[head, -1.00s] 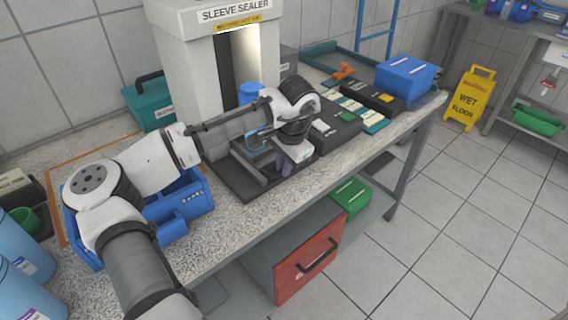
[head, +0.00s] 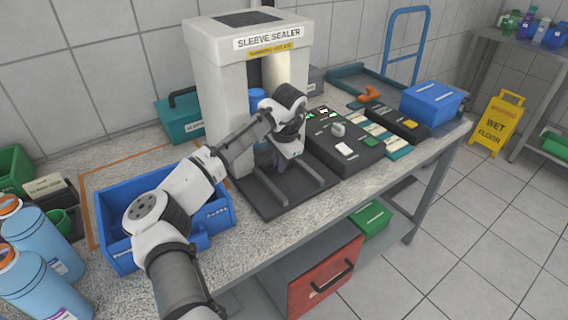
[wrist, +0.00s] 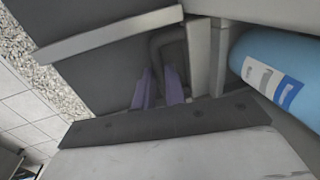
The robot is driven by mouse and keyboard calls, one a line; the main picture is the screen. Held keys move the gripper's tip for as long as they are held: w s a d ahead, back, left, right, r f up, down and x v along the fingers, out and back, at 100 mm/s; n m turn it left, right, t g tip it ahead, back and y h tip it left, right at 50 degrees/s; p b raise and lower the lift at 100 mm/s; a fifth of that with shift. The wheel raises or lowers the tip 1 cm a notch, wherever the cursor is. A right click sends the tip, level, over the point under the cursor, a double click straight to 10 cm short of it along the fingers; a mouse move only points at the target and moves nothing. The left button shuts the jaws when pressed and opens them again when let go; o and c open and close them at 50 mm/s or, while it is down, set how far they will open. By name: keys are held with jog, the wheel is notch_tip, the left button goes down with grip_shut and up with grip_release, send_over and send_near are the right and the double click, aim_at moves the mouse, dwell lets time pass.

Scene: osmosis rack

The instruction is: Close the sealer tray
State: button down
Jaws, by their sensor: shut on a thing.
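The sleeve sealer (head: 215,85) is a tall pale housing with an open bay on the bench. Two rails (head: 271,188) run forward from the bay over a dark base plate. The sealer tray is mostly hidden behind my arm in the head view; its light front edge (wrist: 198,55) shows in the wrist view. A blue bottle (wrist: 272,68) with a white label stands behind that edge, and its top (head: 257,96) shows in the bay. My gripper (wrist: 160,82), with purple fingers, is shut on the tray's dark handle (wrist: 166,40), at the bay's mouth.
A dark control box (head: 345,160) stands close to the right of the rails. A blue crate (head: 122,245) sits at the left under my arm, beside large blue bottles (head: 45,262). The rails' front part and the bench edge before them are clear.

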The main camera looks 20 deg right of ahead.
jog(key=shift+w+a+r, duration=0.1)
jog(key=shift+w+r, duration=0.05)
jog(key=shift+w, duration=0.05)
jog(key=c, duration=1.5)
grip_release()
jog(key=shift+w, duration=0.1)
jog(key=shift+o, duration=0.2)
notch_tip(320, 180, up, 13)
jog(key=s+b, duration=0.2)
jog(key=shift+s+d+r, duration=0.2)
jog(key=shift+s+d, duration=0.15)
jog(key=shift+d, duration=0.1)
